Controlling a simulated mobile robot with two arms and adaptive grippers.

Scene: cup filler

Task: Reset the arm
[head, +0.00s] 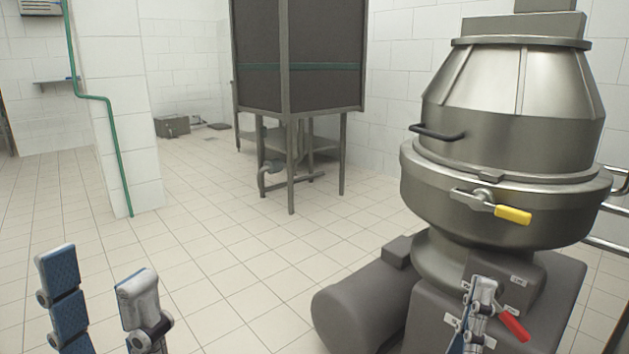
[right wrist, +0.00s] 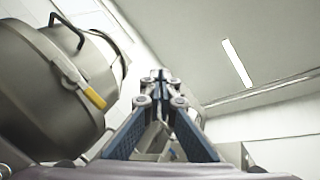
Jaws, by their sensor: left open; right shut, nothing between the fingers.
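My left gripper (head: 98,283) is at the lower left of the head view. Its two blue and grey fingers stand apart with nothing between them, over the tiled floor. My right gripper (head: 482,292) is at the lower right of the head view, in front of the grey base of the steel machine. In the right wrist view its fingers (right wrist: 160,77) meet at the tips and hold nothing. The steel cup filler (head: 505,180) has a yellow-handled valve (head: 513,214) on its side and a red lever (head: 514,325) low on its base. The machine shows at the left of the right wrist view (right wrist: 55,90).
A dark cabinet on legs (head: 300,60) stands at the back. A white tiled pillar with a green pipe (head: 110,130) is at the left. A motor housing (head: 360,305) juts out left of the machine's base. The floor (head: 230,250) in the middle is clear.

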